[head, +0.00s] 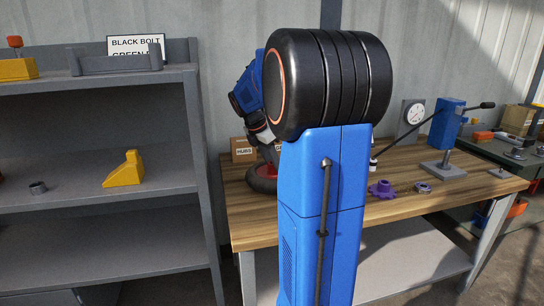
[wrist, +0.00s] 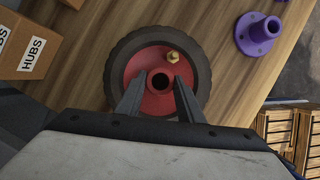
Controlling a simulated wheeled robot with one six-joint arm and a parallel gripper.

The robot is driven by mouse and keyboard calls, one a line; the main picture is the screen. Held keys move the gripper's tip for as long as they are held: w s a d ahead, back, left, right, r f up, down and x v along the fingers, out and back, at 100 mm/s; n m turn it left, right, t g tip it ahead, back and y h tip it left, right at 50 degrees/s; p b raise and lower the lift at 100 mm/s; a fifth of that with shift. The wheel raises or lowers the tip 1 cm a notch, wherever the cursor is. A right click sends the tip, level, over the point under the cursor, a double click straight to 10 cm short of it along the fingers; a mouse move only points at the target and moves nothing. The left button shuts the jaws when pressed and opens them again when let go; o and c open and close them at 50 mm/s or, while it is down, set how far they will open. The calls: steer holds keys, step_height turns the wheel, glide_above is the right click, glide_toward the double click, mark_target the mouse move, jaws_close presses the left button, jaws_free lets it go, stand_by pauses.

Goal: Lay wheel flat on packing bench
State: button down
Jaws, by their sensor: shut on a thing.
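My gripper (wrist: 159,88) is shut on the raised hub centre, one finger on each side. In the head view the wheel (head: 261,181) is at the bench's (head: 253,222) left end, its face close to level and its lower edge at the bench top. My arm hides much of it. I cannot tell whether its whole underside touches.
A box marked HUBS (head: 243,150) stands behind the wheel. A purple flanged hub (head: 381,189) and a small metal ring (head: 422,188) lie to the right, before a blue lever press (head: 447,130). Grey shelves (head: 100,195) stand left of the bench.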

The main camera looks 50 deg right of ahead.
steer(key=shift+f, duration=0.7)
steer(key=shift+f, duration=0.1)
steer(key=c, duration=1.2)
jaws_free()
steer(key=shift+f, duration=0.1)
steer(key=s+v, duration=0.1)
steer(key=v, duration=1.1)
steer(key=s+a+f+m+t+y, duration=0.1)
steer(key=s+a+f+m+t, duration=0.25)
steer(key=a, duration=0.55)
steer(key=s+a+f+m+y, duration=0.15)
steer(key=s+a+m, duration=0.35)
steer(key=a, duration=0.5)
steer(key=s+a+f+m+t+y, duration=0.2)
steer(key=s+a+f+m, duration=0.5)
steer(key=s+a+f, duration=0.4)
steer(key=shift+s+a+m, duration=0.2)
steer(key=shift+s+m, duration=0.15)
steer(key=shift+s, duration=0.7)
